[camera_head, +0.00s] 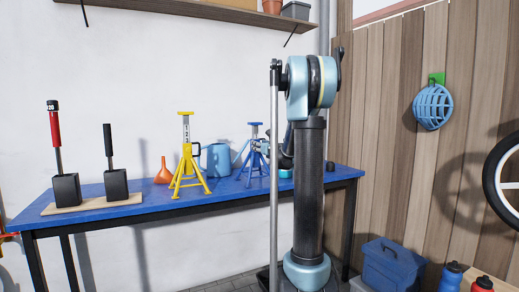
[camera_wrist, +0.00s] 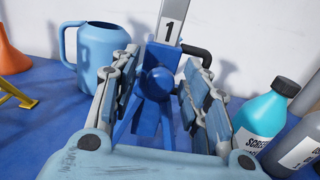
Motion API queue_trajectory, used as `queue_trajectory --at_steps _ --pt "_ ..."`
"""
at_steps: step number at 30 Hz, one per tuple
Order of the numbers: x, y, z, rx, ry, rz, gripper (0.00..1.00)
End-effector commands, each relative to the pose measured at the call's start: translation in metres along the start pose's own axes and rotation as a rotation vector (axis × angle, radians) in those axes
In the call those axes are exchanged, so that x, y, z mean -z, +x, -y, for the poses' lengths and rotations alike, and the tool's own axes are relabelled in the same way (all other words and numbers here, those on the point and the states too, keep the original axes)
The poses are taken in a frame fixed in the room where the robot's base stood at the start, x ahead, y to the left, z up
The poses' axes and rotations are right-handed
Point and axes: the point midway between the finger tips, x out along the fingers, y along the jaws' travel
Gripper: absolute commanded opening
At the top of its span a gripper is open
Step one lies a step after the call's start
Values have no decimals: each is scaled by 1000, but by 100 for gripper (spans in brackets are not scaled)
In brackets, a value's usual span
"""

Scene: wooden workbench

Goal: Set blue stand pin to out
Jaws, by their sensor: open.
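The blue stand (camera_head: 254,158) stands upright on the blue-topped bench, to the right of the yellow stand. In the wrist view, the blue stand (camera_wrist: 146,122) is straight ahead, with a grey column marked 1. A round blue knob (camera_wrist: 157,83) faces me on its front, and a black bent handle (camera_wrist: 197,49) sticks out to the right of the column. I cannot tell for certain which of these is the pin. My gripper (camera_wrist: 159,62) is open, its fingers on either side of the knob, with no clear contact. In the head view my arm partly hides the gripper.
A blue watering can (camera_wrist: 98,50) stands left of the stand, with an orange funnel (camera_head: 163,175) beyond. A teal bottle (camera_wrist: 262,112) and a grey bottle (camera_wrist: 296,142) stand close to the right finger. The yellow stand (camera_head: 187,160) is farther left on the bench (camera_head: 130,211).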

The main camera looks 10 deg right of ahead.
Motion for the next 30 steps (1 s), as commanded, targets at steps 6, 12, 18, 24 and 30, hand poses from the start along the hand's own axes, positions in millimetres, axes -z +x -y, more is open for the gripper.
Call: queue_trajectory --at_steps 6,12,18,24,30 --pt "0 1 0 0 0 0 42" --pt "0 1 0 0 0 0 13" --pt "0 1 0 1 0 0 0" --pt "0 -6 1 1 0 0 0" --pt "0 -31 1 3 0 0 0"
